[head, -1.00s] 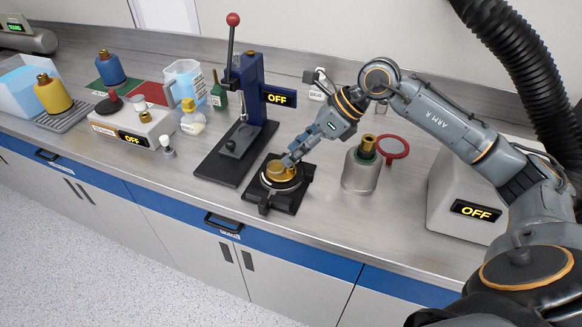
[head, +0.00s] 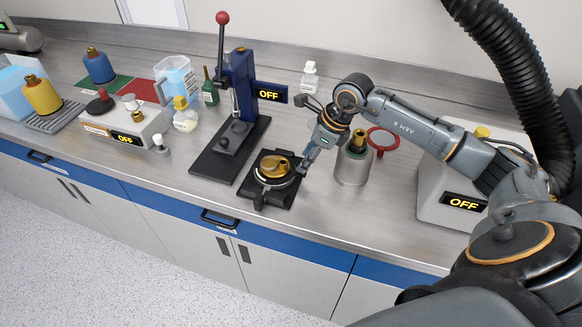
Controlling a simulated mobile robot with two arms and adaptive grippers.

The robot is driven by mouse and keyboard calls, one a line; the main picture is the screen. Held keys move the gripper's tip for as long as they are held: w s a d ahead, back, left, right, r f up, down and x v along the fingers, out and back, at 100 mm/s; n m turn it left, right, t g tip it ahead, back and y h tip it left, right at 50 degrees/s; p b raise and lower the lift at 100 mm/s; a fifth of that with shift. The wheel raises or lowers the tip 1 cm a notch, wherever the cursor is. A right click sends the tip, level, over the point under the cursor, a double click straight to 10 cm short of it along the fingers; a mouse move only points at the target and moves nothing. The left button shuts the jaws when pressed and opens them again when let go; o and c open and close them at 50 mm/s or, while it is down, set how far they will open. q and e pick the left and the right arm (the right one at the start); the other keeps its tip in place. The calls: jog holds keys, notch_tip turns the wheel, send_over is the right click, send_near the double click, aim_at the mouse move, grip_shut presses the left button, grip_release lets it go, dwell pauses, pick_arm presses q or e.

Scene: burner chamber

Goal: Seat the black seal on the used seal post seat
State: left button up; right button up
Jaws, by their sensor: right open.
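My right gripper (head: 306,170) is open, pointing down just to the right of the black clamp fixture (head: 252,190), and appears empty. A round brass part (head: 272,166) sits in the fixture, with a small opening or knob on its top. I cannot make out the black seal; any dark ring around the brass part is too small to tell. My left gripper is not in view.
A blue press (head: 238,90) with a red-knobbed lever stands left of the fixture. A silver canister (head: 352,168) and a red ring (head: 383,139) are right of my gripper. A white device (head: 128,127), bottles and a beaker fill the left. Bare bench lies in front of the canister.

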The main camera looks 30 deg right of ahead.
jog(key=p+x, duration=0.1)
jog(key=x, duration=0.2)
jog(key=shift+d+f, duration=0.1)
jog(key=shift+f, duration=0.2)
jog(key=shift+w+f, duration=0.1)
jog(key=shift+f, duration=0.15)
grip_shut()
jog(key=shift+r, duration=0.2)
